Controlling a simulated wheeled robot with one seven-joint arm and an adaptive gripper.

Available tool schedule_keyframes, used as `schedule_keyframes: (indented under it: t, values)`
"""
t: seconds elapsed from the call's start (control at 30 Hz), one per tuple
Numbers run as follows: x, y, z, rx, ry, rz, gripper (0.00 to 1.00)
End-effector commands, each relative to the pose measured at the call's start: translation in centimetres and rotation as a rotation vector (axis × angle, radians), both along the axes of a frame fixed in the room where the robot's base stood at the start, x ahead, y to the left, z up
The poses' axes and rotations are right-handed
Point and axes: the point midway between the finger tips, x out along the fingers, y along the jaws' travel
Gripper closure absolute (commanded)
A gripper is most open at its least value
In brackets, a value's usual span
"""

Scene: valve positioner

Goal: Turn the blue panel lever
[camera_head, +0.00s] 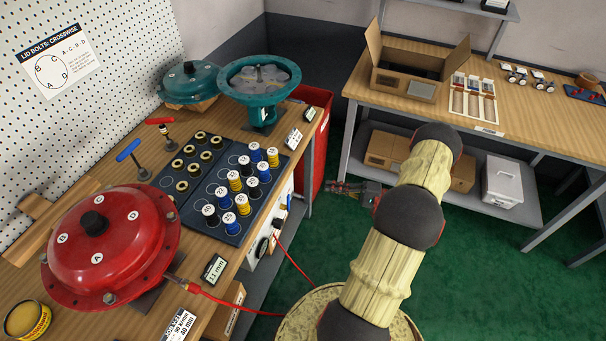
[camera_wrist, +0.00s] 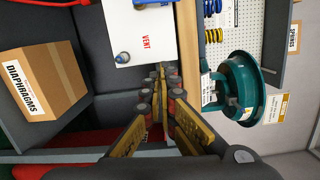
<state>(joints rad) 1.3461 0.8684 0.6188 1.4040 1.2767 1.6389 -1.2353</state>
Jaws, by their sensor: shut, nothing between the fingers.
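The blue panel lever (camera_head: 289,202) stands upright on the white panel (camera_head: 254,258) at the bench's front side. My gripper (camera_head: 333,187) is right of the panel in the head view, small and partly hidden by my arm. In the wrist view my gripper (camera_wrist: 160,73) has its fingers together and empty. Its tips appear near the panel's lower edge, apart from the lever; the depth gap is hard to judge.
A red hose (camera_head: 235,303) runs from the red domed housing (camera_head: 130,235) past the bench front. A teal valve body (camera_head: 262,85) sits on the bench. A DIAPHRAGMS box (camera_wrist: 45,80) lies on a shelf.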

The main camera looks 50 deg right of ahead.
Motion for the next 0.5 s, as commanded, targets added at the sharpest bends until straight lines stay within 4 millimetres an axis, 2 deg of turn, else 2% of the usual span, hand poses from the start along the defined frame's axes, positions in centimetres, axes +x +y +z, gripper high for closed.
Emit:
schedule_keyframes:
  t: [0.13,0.23,0.37,0.5]
  values:
    - [-1.3,1.7,0.6,-0.004,-0.018,0.094,1.00]
    - [-1.3,2.3,0.9,-0.001,-0.029,0.114,1.00]
    - [-0.3,3.1,0.9,-0.002,-0.032,0.115,1.00]
    - [1.7,4.6,0.9,-0.003,-0.033,0.116,1.00]
